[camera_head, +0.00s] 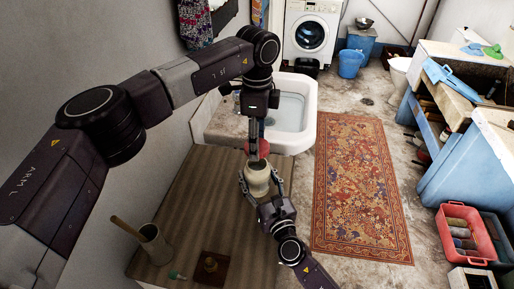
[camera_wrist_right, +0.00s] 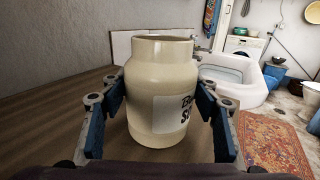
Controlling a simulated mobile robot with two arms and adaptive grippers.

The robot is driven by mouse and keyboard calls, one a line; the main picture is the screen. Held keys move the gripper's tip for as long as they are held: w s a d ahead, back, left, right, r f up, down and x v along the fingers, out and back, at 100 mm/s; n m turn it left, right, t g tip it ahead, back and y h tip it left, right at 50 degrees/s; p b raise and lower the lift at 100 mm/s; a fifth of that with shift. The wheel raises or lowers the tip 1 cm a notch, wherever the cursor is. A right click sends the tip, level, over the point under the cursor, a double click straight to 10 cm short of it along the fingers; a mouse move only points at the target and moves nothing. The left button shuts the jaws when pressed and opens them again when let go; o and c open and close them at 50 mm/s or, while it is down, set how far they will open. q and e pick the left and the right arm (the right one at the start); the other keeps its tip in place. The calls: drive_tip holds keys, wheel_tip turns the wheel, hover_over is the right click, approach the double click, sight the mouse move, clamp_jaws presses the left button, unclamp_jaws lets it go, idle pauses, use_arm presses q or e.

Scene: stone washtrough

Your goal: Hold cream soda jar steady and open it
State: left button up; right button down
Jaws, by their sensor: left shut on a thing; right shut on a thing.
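The cream soda jar (camera_head: 257,184) stands upright on the wooden counter, also large in the right wrist view (camera_wrist_right: 150,100) with part of a dark-lettered label at its right. Its top looks open there, with no lid on it. My right gripper (camera_wrist_right: 160,108) is shut around the jar's body, one finger each side; the head view shows it too (camera_head: 262,188). My left gripper (camera_head: 257,136) points down above the jar, shut on a red lid (camera_head: 258,148).
A stone washtrough (camera_head: 291,108) lies just behind. On the counter (camera_head: 185,200) are a beige pot (camera_head: 155,244) with a stick, a small brown board (camera_head: 212,268) and a green-tipped item (camera_head: 177,276). A patterned rug (camera_head: 358,185) lies right; the wall is left.

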drive_tip(key=c, duration=0.7)
unclamp_jaws()
drive_tip(key=shift+o, duration=0.2)
drive_tip(key=shift+s, duration=0.1)
